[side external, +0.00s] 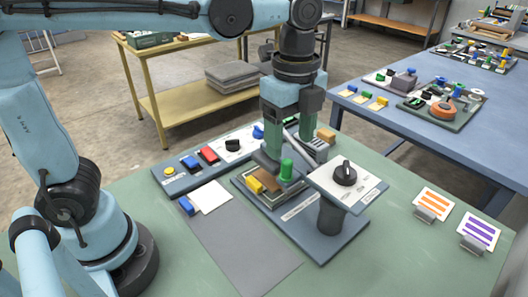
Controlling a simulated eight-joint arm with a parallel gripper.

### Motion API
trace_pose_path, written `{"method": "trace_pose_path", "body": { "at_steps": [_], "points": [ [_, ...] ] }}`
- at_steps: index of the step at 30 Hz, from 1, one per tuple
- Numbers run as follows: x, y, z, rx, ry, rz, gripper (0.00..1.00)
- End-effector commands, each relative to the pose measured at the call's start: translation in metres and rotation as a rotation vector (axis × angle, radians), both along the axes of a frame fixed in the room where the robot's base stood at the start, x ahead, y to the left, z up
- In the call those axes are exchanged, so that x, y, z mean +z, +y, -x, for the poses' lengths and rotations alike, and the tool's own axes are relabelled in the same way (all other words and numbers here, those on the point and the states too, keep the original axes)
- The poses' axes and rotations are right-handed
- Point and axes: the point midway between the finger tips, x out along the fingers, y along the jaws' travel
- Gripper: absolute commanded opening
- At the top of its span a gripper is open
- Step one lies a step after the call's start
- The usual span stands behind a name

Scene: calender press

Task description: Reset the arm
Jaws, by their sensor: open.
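My gripper (289,148) points down over the press (318,231) on the green table. Its two fingers are apart, with green sections along them. The fingertips are close above or beside the press's middle; I cannot tell whether they touch anything. A green cylinder (287,169) stands just below the gripper. A yellow block (254,185) and a brown piece (271,184) lie at the press's left end. A black dial (344,173) sits on a raised light panel on a dark post. The fingers hide part of the press behind them.
A control strip (178,183) with coloured buttons and a black knob runs behind the press. A white sheet (210,196) and blue block (186,205) lie by a grey mat (245,250). Striped cards (433,203) stand at right. A blue table (420,140) holds more devices.

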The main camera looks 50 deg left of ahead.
Motion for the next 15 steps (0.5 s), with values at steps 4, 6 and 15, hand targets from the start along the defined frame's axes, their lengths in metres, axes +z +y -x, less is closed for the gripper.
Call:
{"method": "trace_pose_path", "body": {
  "at_steps": [4,6,15],
  "points": [
    [0.0045,0.0001,0.0003,0.0,0.0,0.0,0.68],
    [0.0046,0.0001,0.0003,0.0,0.0,0.0,0.68],
    [0.0022,0.0079,0.0024,0.082,-0.029,0.011,0.68]
  ]
}}
